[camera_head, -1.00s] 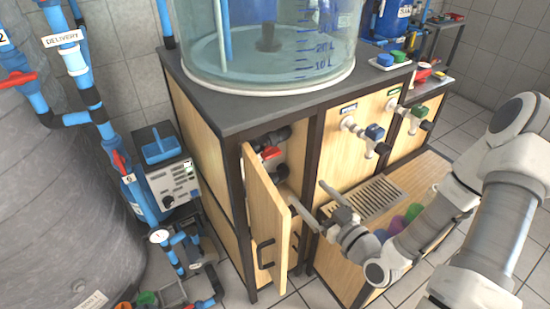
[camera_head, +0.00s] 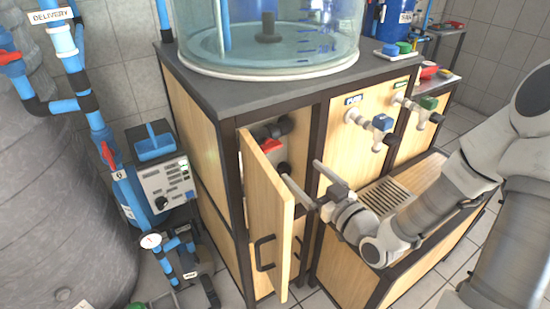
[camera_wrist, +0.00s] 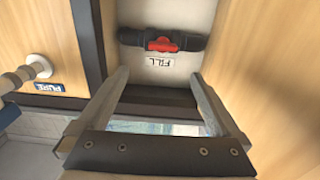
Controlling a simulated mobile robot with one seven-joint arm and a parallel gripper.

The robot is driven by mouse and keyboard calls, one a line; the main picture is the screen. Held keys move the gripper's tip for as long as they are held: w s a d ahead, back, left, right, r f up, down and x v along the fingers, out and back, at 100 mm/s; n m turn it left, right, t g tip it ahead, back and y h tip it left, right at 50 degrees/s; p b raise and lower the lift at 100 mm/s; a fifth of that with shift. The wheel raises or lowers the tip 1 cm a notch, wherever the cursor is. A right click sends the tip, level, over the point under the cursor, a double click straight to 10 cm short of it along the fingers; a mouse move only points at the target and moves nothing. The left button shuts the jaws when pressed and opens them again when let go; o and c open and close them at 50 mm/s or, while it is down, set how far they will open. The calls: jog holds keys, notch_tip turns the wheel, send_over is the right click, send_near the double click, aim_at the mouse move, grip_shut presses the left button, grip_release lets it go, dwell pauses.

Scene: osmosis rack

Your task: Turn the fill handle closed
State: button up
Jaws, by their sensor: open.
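The fill valve's red handle (camera_head: 270,146) sits on a dark pipe inside the open cabinet. In the wrist view the red handle (camera_wrist: 162,44) lies roughly in line with the black pipe, above an upside-down FILL label (camera_wrist: 162,62). My gripper (camera_head: 299,171) is at the cabinet opening, lower right of the handle. In the wrist view my gripper (camera_wrist: 158,76) has its fingers spread, nothing between the tips, and the handle ahead of them, apart. The left finger partly overlaps the door in the head view.
The cabinet door (camera_head: 268,215) stands open left of my gripper. A dark frame post (camera_head: 317,130) is to the right, then the PURE tap (camera_head: 370,125) and a drip grate (camera_head: 388,195). A water tank (camera_head: 265,40) stands on top.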

aim_at(274, 148)
jog(key=b+x, duration=0.5)
jog(key=x, duration=0.8)
jog(key=shift+s+a+b, duration=0.2)
jog(key=shift+b, duration=0.15)
jog(key=c, duration=1.3)
